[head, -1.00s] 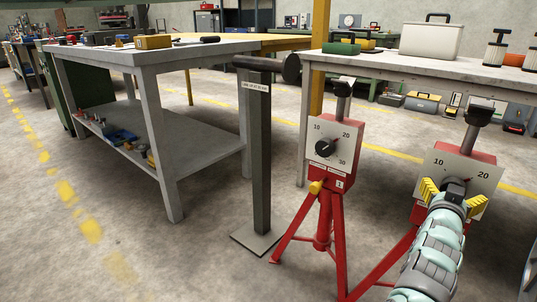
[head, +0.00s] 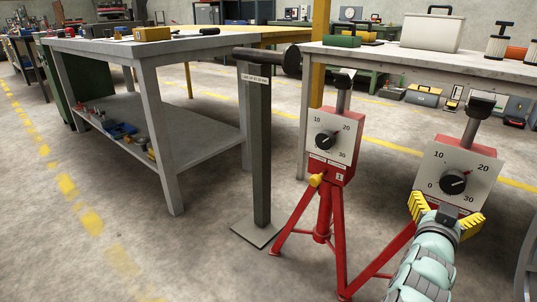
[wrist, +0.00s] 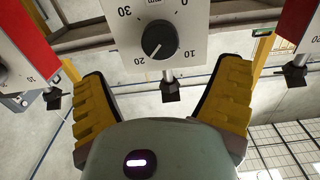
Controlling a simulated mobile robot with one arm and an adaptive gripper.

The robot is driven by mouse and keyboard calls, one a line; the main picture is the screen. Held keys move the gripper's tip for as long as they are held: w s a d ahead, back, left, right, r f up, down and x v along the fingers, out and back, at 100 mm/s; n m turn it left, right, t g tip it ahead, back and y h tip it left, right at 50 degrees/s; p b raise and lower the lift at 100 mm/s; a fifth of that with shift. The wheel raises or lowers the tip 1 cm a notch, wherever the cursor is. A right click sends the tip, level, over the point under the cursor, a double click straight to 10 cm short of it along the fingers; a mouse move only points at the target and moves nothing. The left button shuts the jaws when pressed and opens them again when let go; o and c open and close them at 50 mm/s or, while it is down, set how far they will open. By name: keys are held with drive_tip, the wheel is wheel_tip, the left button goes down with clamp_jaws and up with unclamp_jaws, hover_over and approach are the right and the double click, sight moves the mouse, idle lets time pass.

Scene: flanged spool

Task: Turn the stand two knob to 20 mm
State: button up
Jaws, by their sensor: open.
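The right-hand red stand (head: 440,235) carries a white dial plate (head: 480,165) marked 0, 10, 20 and 30. Its black knob (head: 453,182) is uncovered, and its white pointer line points toward the 20. The wrist view shows the same knob (wrist: 159,38) upside down, with the line toward the 20 at lower left. No stand number is readable on it. My gripper (head: 445,213) is open and empty, just below and in front of the dial. In the wrist view its yellow fingers (wrist: 164,80) are wide apart, with the knob beyond them and not touched.
Another red stand (head: 327,195), labelled 1, stands to the left with its own dial and knob. A dark post (head: 260,150) with a round head is farther left. Grey workbenches (head: 185,45) stand behind. The floor between the post and the left bench is clear.

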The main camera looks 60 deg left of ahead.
drive_tip(key=shift+v, duration=0.95)
